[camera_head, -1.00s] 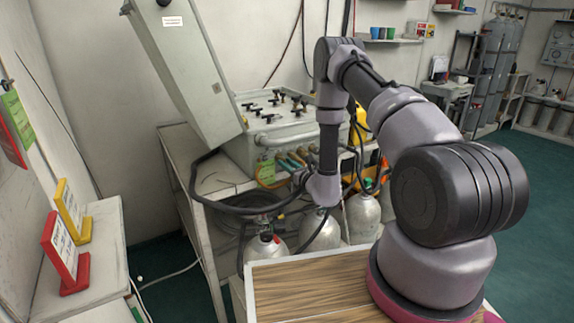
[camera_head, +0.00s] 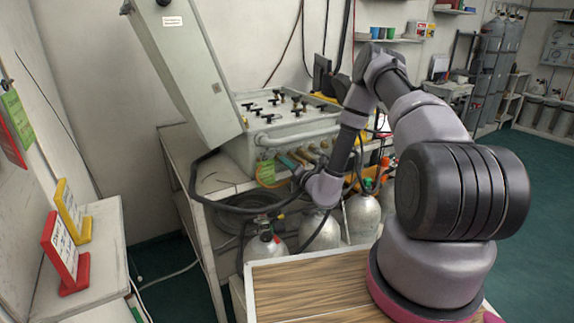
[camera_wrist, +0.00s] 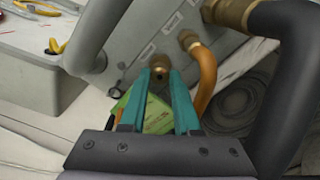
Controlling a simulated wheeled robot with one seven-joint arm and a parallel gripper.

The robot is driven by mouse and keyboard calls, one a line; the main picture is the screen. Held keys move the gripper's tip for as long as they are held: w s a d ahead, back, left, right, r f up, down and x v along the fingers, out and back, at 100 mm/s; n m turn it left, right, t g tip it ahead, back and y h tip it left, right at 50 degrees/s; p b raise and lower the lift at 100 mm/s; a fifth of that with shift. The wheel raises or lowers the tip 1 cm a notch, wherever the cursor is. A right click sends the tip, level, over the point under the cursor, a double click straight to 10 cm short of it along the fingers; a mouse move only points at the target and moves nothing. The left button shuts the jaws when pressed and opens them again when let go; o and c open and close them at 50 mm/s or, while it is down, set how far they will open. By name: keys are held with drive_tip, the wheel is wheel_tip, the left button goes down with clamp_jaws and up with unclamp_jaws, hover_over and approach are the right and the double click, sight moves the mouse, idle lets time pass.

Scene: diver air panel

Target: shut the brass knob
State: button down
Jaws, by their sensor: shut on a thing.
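The brass knob (camera_wrist: 159,63) is a small round brass fitting on the front face of the grey air panel. It shows in the wrist view between the tips of my two teal fingers. My gripper (camera_wrist: 160,73) is shut on it, one finger on each side. In the head view my gripper (camera_head: 286,161) reaches in at the panel's lower front edge, and the knob is too small to make out there. The grey air panel (camera_head: 232,150) has several black handles on top and its tall lid (camera_head: 185,60) stands open.
An orange hose (camera_wrist: 207,75) on a brass fitting hangs close to the right of my gripper. A thick black hose (camera_wrist: 284,75) lies further right. A green tag (camera_wrist: 158,118) hangs below the knob. Silver cylinders (camera_head: 363,215) stand under the bench.

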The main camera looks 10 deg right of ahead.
drive_tip(key=shift+f+m, duration=0.1)
drive_tip(key=shift+m, duration=0.7)
drive_tip(key=c, duration=0.6)
unclamp_jaws()
drive_tip(key=shift+c, duration=0.2)
drive_tip(key=v, duration=1)
drive_tip(key=shift+s, duration=0.4)
